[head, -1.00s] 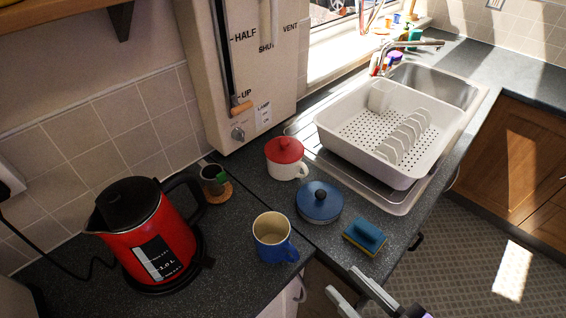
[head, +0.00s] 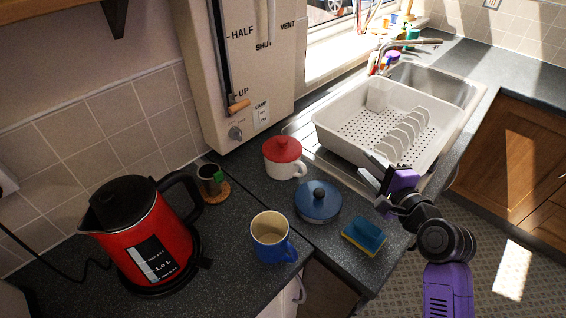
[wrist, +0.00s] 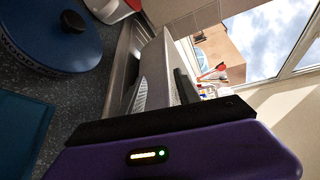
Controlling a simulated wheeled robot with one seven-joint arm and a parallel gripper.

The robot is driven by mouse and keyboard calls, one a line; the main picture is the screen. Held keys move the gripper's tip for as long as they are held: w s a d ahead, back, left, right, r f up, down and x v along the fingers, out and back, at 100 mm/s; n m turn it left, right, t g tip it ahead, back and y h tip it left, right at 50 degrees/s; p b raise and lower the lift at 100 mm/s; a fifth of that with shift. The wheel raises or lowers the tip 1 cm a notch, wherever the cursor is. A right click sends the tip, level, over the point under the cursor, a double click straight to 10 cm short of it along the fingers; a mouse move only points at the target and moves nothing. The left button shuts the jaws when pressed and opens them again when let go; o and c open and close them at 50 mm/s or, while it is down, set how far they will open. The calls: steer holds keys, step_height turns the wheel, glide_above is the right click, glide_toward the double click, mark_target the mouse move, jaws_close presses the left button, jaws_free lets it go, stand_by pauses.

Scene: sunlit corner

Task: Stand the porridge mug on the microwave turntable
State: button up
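A blue mug with a pale rim and inside (head: 270,238) stands upright on the counter, its handle to the right. A white mug with a red lid (head: 283,158) stands farther back; part of it shows in the wrist view (wrist: 112,8). A small dark cup (head: 211,179) sits on a round cork coaster. I cannot tell which is the porridge mug. No microwave turntable is recognisable. My gripper (head: 370,174) is open and empty, raised in front of the dish rack, right of the mugs and apart from them.
A blue lidded round dish (head: 318,203) and a blue-yellow sponge (head: 364,237) lie between my gripper and the blue mug; the dish also shows in the wrist view (wrist: 50,35). A red kettle (head: 153,240) stands left. A white dish rack (head: 335,130) stands beside the sink (head: 440,84).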

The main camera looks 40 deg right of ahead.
steer(key=w+m+y, duration=0.2)
steer(key=m+y, duration=0.1)
steer(key=m, duration=0.1)
steer(key=m+y, duration=0.5)
glide_toward(306, 173)
steer(key=shift+s+d+r, duration=0.25)
steer(key=shift+s+r, duration=0.05)
steer(key=shift+s, duration=0.2)
steer(key=shift+s+d+r, duration=0.25)
steer(key=shift+s+r, duration=0.05)
steer(key=shift+s, duration=0.15)
steer(key=shift+w+a+f+m, duration=0.1)
steer(key=shift+w+f+m, duration=0.05)
steer(key=shift+m, duration=0.25)
steer(key=x, duration=0.6)
steer(key=shift+w+f, duration=0.1)
steer(key=shift+w, duration=0.05)
steer(key=shift+a+p+x, duration=0.15)
steer(key=shift+p+x, duration=0.05)
steer(key=shift+x, duration=1.15)
steer(key=shift+a+p+x, duration=0.1)
steer(key=shift+p+x, duration=0.1)
steer(key=shift+x, duration=1.1)
steer(key=shift+f, duration=0.15)
steer(key=shift+c, duration=0.5)
jaws_close()
